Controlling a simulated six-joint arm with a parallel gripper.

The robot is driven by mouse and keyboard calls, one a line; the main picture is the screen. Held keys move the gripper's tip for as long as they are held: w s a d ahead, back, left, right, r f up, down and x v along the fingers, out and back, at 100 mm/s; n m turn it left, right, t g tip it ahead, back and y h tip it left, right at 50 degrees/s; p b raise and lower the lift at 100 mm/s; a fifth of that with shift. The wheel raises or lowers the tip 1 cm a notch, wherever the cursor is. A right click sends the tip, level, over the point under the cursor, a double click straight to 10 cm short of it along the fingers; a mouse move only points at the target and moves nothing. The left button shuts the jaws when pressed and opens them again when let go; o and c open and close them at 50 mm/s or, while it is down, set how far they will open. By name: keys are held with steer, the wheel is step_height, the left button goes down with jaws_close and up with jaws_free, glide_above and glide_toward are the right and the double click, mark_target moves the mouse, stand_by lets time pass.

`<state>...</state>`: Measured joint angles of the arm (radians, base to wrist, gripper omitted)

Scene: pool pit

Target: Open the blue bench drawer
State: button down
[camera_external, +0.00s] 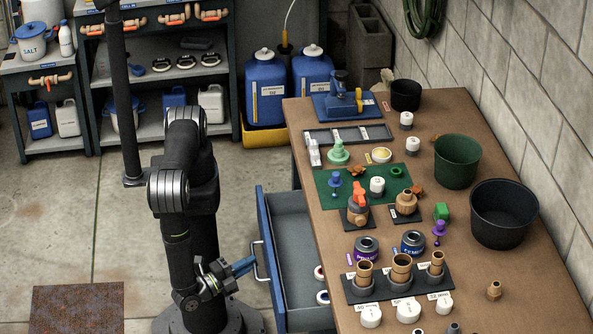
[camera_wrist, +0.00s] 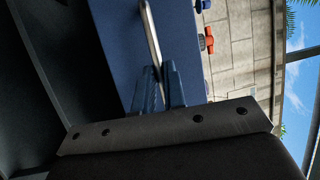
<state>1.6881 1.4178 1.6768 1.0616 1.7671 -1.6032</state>
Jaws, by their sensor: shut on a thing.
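The blue bench drawer (camera_external: 268,247) is pulled out from the left side of the wooden bench, with its grey inside showing. Its front also shows as a blue panel in the wrist view (camera_wrist: 117,40). The drawer has a pale bar handle (camera_external: 258,262), which runs between the blue fingers in the wrist view (camera_wrist: 151,35). My gripper (camera_external: 252,262) is shut on the handle, in front of the drawer. Two small ringed items (camera_external: 321,297) lie inside the drawer at its right side. The drawer's near end is partly cut off by the bench.
The bench top (camera_external: 460,280) carries pipe fittings, a green mat (camera_external: 330,203), a green bucket (camera_external: 457,158) and a black bucket (camera_external: 503,212). Blue jugs (camera_external: 266,88) stand in a yellow tray behind.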

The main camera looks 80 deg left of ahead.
steer(key=shift+s, duration=2.7)
steer(key=c, duration=1.5)
jaws_free()
steer(key=v, duration=1.7)
steer(key=shift+s, duration=0.15)
